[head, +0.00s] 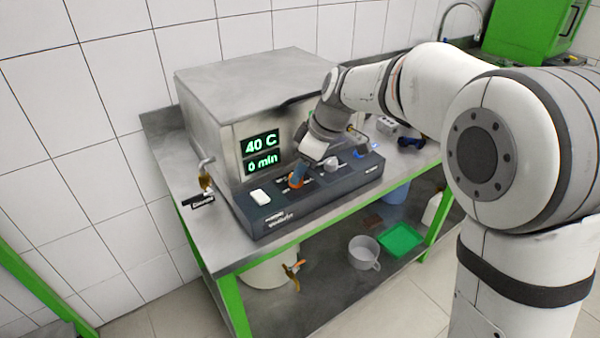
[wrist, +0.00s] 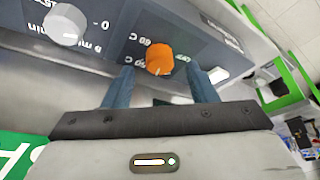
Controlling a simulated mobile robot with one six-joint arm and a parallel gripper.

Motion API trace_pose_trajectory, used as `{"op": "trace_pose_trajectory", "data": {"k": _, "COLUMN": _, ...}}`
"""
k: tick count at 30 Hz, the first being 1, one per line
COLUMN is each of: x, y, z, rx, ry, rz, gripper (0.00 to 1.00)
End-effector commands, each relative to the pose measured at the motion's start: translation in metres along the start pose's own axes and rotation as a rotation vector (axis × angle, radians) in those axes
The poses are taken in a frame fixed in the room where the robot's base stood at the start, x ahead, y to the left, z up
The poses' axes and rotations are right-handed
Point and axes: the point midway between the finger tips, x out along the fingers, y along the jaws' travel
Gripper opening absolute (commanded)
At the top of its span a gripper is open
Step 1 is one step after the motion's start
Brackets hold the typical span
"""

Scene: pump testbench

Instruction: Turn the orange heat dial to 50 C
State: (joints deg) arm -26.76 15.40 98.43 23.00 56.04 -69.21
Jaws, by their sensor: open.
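The orange heat dial (head: 295,180) is on the dark sloped control panel (head: 320,197) of the testbench. In the wrist view the dial (wrist: 159,59) lies ahead of and between the two blue fingers of my gripper (wrist: 160,80). The fingers are open, one on each side, with a gap to the dial visible in that view. In the head view my gripper (head: 300,172) is at the dial and partly covers it. The display (head: 261,150) reads 40 C above 0 min.
A grey knob (head: 333,162) sits right of the dial, and a white switch (head: 260,197) sits left of it. A brass tap (head: 206,180) is on the left side of the metal box (head: 215,105). A mug and a green tray (head: 401,238) lie on the lower shelf.

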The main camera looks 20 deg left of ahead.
Motion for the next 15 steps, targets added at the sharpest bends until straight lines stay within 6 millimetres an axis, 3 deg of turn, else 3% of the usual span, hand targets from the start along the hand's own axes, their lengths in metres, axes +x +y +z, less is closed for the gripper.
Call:
{"op": "trace_pose_trajectory", "data": {"k": 6, "x": 0.022, "y": 0.000, "z": 0.000, "rx": 0.000, "ry": 0.000, "rz": 0.001, "gripper": 0.52}}
{"op": "trace_pose_trajectory", "data": {"k": 15, "x": 0.024, "y": 0.000, "z": -0.001, "rx": 0.000, "ry": 0.000, "rz": 0.001, "gripper": 0.52}}
